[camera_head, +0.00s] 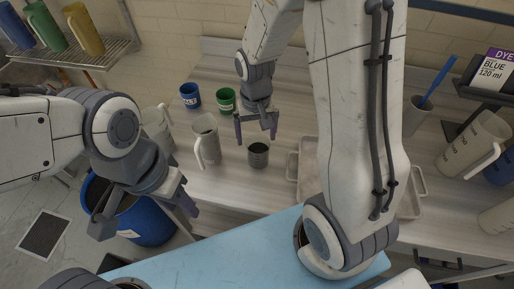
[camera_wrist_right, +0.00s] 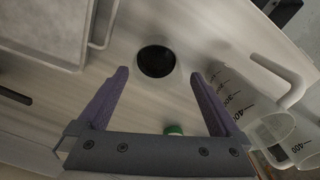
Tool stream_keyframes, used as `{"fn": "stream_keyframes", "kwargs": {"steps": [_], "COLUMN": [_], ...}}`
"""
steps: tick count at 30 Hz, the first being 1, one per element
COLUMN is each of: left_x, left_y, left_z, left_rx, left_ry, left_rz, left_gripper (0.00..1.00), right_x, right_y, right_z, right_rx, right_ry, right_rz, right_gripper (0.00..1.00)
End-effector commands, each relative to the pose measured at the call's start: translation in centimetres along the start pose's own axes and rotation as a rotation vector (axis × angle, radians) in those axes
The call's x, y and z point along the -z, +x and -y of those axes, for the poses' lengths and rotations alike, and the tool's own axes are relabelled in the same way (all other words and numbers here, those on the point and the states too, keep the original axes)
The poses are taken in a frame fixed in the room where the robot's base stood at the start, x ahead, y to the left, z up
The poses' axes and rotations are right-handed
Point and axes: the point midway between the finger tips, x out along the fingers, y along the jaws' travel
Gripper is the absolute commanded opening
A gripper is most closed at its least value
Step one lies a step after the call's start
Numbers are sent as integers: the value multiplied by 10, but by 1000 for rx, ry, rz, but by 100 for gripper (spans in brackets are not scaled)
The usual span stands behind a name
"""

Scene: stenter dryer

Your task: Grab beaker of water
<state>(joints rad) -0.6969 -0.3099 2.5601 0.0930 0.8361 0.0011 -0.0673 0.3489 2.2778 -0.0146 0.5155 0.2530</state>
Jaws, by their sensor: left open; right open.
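A small clear beaker (camera_head: 258,155) with dark-looking contents stands upright on the counter; in the right wrist view its dark round mouth (camera_wrist_right: 156,62) lies between and beyond my fingertips. My right gripper (camera_head: 257,136) is open and empty, pointing down just behind and above this beaker, apart from it. A white graduated jug (camera_head: 206,142) with a handle stands to its left, and it also shows at the right of the wrist view (camera_wrist_right: 248,104). I cannot tell which vessel holds water. My left gripper (camera_head: 146,216) is open and empty over the blue bin.
A blue cup (camera_head: 190,95) and a green cup (camera_head: 225,99) stand behind the jug; another white jug (camera_head: 157,124) is to its left. A metal tray (camera_head: 294,170) lies right of the beaker. The blue bin (camera_head: 150,225) is front left. More jugs (camera_head: 474,142) stand at right.

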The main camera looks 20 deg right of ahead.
Motion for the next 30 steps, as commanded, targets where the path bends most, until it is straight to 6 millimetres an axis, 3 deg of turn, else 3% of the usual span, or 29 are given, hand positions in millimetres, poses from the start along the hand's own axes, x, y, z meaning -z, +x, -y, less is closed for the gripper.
{"fn": "stream_keyframes", "kwargs": {"steps": [7,16,24,30], "left_x": [0,1,1,1], "left_y": [-4,-10,-20,-20], "left_z": [0,-1,-1,-2], "left_rx": [0,0,0,0], "left_ry": [0,0,-1,-1], "left_rz": [0,0,0,0], "left_gripper": [46,46,46,46], "right_x": [1,2,5,6], "right_y": [39,61,95,103], "right_z": [-4,-5,-7,-7], "right_rx": [-2,-2,-2,-1], "right_ry": [11,9,8,8], "right_rz": [6,5,4,0], "right_gripper": [100,100,100,100]}}
